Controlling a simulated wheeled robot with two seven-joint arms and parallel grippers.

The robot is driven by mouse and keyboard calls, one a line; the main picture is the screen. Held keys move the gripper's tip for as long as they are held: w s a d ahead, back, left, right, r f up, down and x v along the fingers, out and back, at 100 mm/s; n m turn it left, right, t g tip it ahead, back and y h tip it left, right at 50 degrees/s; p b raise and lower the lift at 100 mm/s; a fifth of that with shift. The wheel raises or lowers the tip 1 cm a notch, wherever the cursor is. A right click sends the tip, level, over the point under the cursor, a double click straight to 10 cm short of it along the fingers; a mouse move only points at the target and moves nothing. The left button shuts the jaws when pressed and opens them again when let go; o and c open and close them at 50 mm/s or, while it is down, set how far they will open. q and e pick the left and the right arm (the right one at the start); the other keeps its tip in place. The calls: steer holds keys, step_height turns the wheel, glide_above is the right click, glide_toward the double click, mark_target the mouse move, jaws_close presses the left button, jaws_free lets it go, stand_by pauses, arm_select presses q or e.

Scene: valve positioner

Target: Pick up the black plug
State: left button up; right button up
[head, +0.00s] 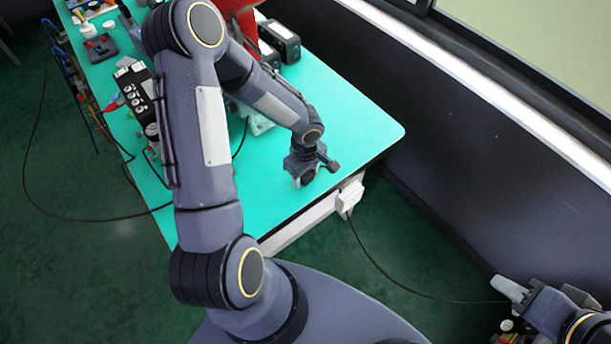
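I cannot make out the black plug for certain. My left gripper (306,175) points down over the teal tabletop (362,118), close to its near right corner. A small dark round part shows between or behind its fingers, and I cannot tell whether it is a held thing. A white socket block (349,195) is at the table's near edge, just right of this gripper. A thin black cable (400,285) hangs from it and runs along the floor to my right gripper (508,305) at the lower right. That gripper is away from the table, and its finger opening is unclear.
A black device with buttons (138,92) stands on the table's left side. Black boxes (280,40) and a red object (240,22) stand farther back, partly behind my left arm. The right part of the tabletop is clear. A dark wall (480,150) runs along the right.

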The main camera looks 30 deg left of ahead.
arm_select(q)
steer(key=c, duration=0.7)
steer(key=shift+c, duration=0.2)
steer(key=shift+r, duration=0.15)
